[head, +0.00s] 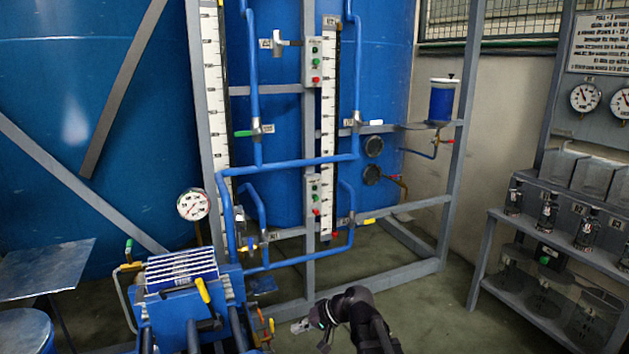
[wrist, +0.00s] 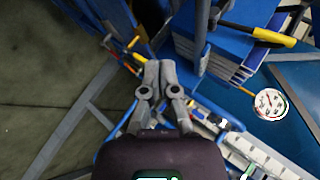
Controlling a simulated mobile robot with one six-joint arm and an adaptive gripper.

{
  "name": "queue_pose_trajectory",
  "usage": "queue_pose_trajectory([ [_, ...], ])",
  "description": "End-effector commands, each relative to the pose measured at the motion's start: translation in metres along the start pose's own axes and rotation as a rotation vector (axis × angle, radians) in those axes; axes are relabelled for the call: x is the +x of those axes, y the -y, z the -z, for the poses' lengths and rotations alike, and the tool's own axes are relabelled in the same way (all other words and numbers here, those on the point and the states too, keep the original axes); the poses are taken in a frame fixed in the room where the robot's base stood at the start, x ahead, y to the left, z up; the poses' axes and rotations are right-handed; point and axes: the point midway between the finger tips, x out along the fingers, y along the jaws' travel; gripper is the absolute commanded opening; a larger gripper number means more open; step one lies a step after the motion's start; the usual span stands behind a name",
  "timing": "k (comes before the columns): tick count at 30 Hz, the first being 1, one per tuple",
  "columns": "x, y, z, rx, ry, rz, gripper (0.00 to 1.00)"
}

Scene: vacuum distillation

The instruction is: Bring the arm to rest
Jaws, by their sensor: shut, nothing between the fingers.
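My gripper (head: 301,326) is low in the head view, at the end of my dark arm, in front of the blue pipe frame and to the right of the blue pump unit (head: 186,300). In the wrist view my gripper (wrist: 152,66) has its grey fingers together with nothing between them. The pump unit's blue plates (wrist: 233,45) and a yellow-handled lever (wrist: 258,33) show beyond and to the right of the fingers. My gripper holds nothing. I cannot tell how far the fingers are from the pipes behind them.
Blue pipes (head: 290,163) with valves run along a grey frame before large blue tanks (head: 100,130). A pressure gauge (head: 193,204) stands above the pump unit. A shelf with dark bottles (head: 548,210) is at the right. The floor (head: 440,310) between my arm and the shelf is clear.

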Motion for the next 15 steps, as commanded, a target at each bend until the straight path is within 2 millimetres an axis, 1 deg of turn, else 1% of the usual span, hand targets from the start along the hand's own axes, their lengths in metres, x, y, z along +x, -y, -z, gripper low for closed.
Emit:
queue_pose_trajectory([
  [1, -0.007, -0.014, -0.010, -0.006, 0.009, -0.058, 0.00],
  [5, -0.024, -0.052, -0.029, -0.019, 0.039, -0.220, 0.00],
  [9, -0.047, -0.090, -0.049, -0.023, 0.072, -0.396, 0.00],
  [12, -0.066, -0.115, -0.063, -0.019, 0.096, -0.515, 0.00],
  [15, -0.081, -0.133, -0.073, -0.014, 0.115, -0.609, 0.00],
])
